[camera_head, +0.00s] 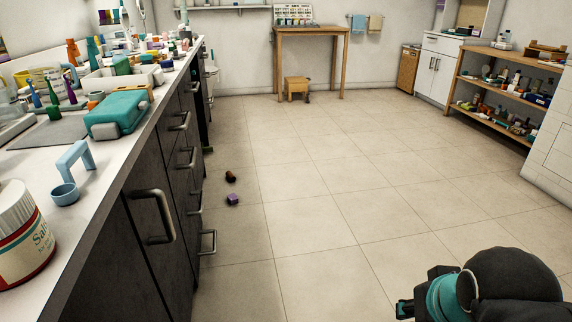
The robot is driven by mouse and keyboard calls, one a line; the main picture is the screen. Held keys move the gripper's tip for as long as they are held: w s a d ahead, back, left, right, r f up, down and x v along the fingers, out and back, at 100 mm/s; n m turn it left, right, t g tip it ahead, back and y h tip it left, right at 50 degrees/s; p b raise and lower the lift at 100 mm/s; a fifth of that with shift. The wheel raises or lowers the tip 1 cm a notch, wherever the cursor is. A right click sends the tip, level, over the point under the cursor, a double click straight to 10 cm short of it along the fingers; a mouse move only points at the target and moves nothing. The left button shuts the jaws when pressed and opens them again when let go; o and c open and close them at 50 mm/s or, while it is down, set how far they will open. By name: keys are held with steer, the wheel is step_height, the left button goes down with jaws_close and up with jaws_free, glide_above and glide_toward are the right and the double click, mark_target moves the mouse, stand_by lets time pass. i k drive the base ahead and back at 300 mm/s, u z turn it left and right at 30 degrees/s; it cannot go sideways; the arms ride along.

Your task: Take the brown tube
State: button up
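I cannot pick out a brown tube for certain. Several slim tubes stand on the vanity counter (84,178) at the left, among them a blue one (34,98), a green one (53,107) and a purple one (70,92). An orange-brown bottle-like item (73,53) stands farther back. A small dark brown object (230,177) lies on the floor by the drawers; its shape is too small to tell. Part of my arm shows at the bottom right, over the floor and far from the counter.
Drawer handles (154,218) stick out. A purple block (233,199) lies on the floor. A wooden shelf (500,88) stands at right. The middle floor is clear.

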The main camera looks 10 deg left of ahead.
mark_target(230, 174)
steer(key=z, duration=0.05)
steer(key=i, duration=1.25)
steer(key=u, duration=0.8)
steer(key=i, duration=0.65)
steer(key=z, duration=0.7)
steer(key=i, duration=3.6)
steer(key=u, duration=2.8)
